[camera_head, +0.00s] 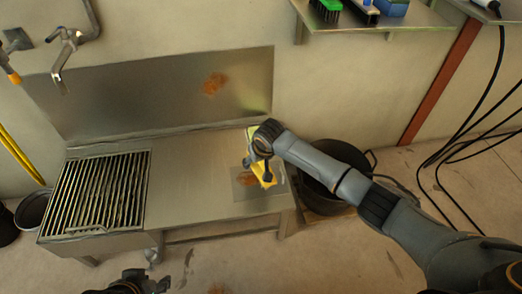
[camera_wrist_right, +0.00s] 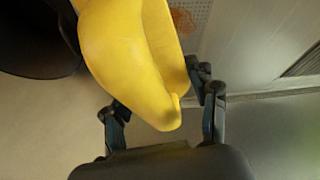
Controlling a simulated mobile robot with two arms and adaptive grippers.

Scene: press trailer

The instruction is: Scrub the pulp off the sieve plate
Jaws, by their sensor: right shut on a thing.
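The sieve plate (camera_head: 276,191) is a small grey square on the right end of the metal bench. Brown-orange pulp (camera_head: 245,180) lies on its left part. In the right wrist view, the dotted plate (camera_wrist_right: 203,30) and some pulp (camera_wrist_right: 183,20) show at the top. My right gripper (camera_head: 262,160) is over the plate, shut on a yellow scrubbing tool (camera_wrist_right: 125,45). The tool hides part of the plate; its working face is hidden, so I cannot tell whether it touches. My left gripper (camera_head: 148,284) is at the bottom edge, empty, its fingers apart.
A slatted grate (camera_head: 97,192) fills the bench's left end. A black tub (camera_head: 335,165) stands right of the bench. The splash panel (camera_head: 160,95) behind bears an orange stain (camera_head: 214,84). A shelf (camera_head: 405,18) at the top holds a green brush (camera_head: 327,8). The bench middle is clear.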

